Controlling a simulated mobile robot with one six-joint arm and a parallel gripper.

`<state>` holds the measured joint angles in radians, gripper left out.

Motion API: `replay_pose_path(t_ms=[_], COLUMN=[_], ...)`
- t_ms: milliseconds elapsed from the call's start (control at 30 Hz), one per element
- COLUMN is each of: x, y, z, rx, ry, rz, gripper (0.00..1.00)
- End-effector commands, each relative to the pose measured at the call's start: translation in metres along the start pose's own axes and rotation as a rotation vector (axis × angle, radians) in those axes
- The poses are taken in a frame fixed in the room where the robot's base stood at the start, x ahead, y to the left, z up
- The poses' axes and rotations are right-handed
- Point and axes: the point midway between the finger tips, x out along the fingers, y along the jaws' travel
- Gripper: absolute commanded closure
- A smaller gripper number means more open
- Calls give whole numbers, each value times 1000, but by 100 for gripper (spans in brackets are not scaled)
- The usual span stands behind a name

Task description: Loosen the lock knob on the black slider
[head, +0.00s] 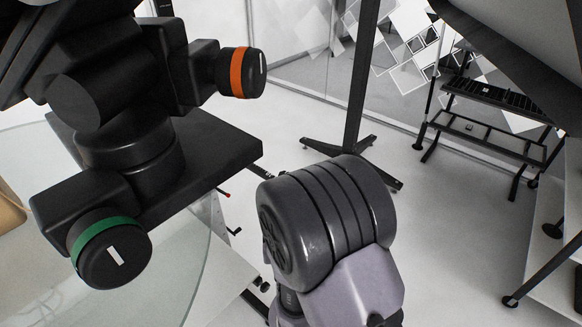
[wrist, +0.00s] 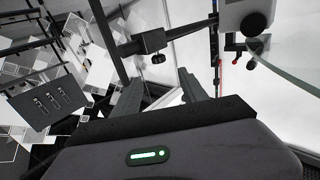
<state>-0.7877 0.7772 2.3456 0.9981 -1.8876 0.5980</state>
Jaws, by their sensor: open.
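In the wrist view, a black slider (wrist: 150,41) sits on a dark horizontal rail (wrist: 190,31). A small dark round knob (wrist: 158,58) sticks out below it and looks like its lock knob. My gripper (wrist: 157,79) is open, with its two fingers apart and nothing between them. The slider and knob appear beyond the fingertips, in line with the gap. I see no contact. In the head view, my gripper is out of sight and I cannot make out the slider.
In the head view, a black mechanism carries an orange-ringed knob (head: 240,72) and a green-ringed knob (head: 110,249) above a round glass plate (head: 190,285). The wrist view shows a grey block (wrist: 243,14) and a red-tipped lever (wrist: 220,62) right of the slider, and a dark panel (wrist: 48,98) at left.

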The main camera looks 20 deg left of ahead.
Motion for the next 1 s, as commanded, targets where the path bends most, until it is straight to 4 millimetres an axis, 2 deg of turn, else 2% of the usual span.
replay_pose_path(t_ms=[33, 200, 433, 600, 867, 1000], x=[16, 65, 113, 128, 130, 130], y=[2, 2, 1, 1, 1, 1], z=[-1, 1, 1, 0, 0, 0], rx=[1, 1, 0, -1, -1, -1], ry=[3, 2, 1, 0, -1, -1], rz=[3, 3, 2, 1, 1, 1], gripper=[49, 49, 49, 49, 49, 73])
